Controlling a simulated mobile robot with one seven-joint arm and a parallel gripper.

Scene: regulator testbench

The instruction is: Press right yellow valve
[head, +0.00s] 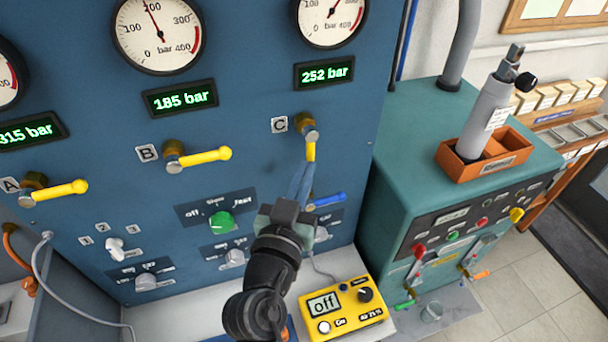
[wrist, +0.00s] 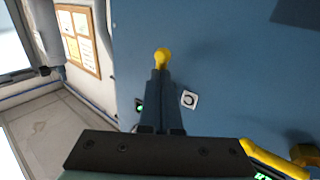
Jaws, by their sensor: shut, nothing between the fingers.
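The right yellow valve, at label C, has its yellow handle (head: 311,150) pointing down from its brass and steel hub (head: 307,125) on the blue panel. My gripper (head: 307,166) is shut with nothing between its fingers. Its blue-grey fingertips are right at the lower end of this handle. In the wrist view the handle's yellow rounded end (wrist: 162,58) shows just past the fingertips (wrist: 160,72). I cannot tell whether they touch. The fingers hide part of the handle in the wrist view.
Yellow valves B (head: 205,157) and A (head: 62,192) have handles pointing right. A blue lever (head: 327,201) lies just right of my gripper. The display above C (head: 324,73) reads 252 bar. A yellow meter (head: 342,307) reads "off". A teal cabinet (head: 410,130) stands right.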

